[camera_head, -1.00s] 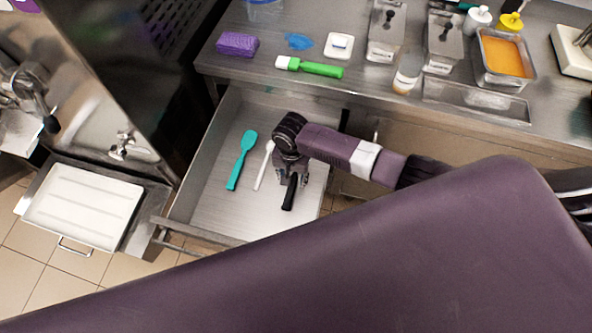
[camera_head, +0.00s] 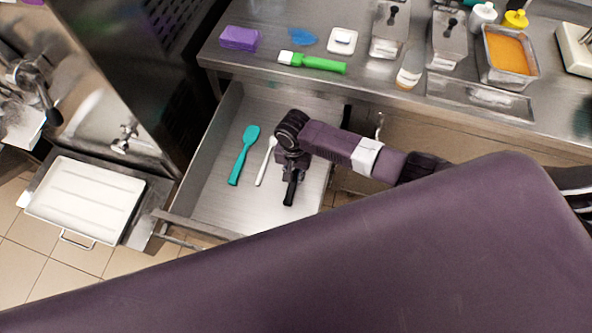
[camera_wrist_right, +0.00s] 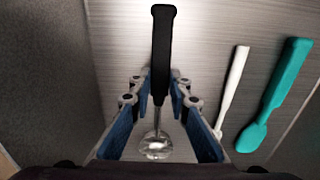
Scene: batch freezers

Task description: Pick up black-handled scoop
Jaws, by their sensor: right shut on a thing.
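The black-handled scoop (camera_head: 290,190) lies in the open steel drawer, its handle pointing to the drawer's front. In the right wrist view its black handle (camera_wrist_right: 162,45) runs up from between the fingers, and its round metal bowl (camera_wrist_right: 157,147) shows below, between the blue finger pads. My right gripper (camera_head: 291,167) reaches down into the drawer and is shut on the scoop; its fingertips (camera_wrist_right: 159,82) are at the handle's lower end. The scoop looks on or very near the drawer floor; I cannot tell which. My left gripper is not in view.
In the drawer (camera_head: 215,205), a teal spatula (camera_head: 243,157) and a white spoon (camera_head: 265,163) lie left of the scoop. The drawer walls surround them closely. The counter (camera_head: 375,80) above holds a green-handled brush (camera_head: 318,64), a purple sponge (camera_head: 239,38) and several containers.

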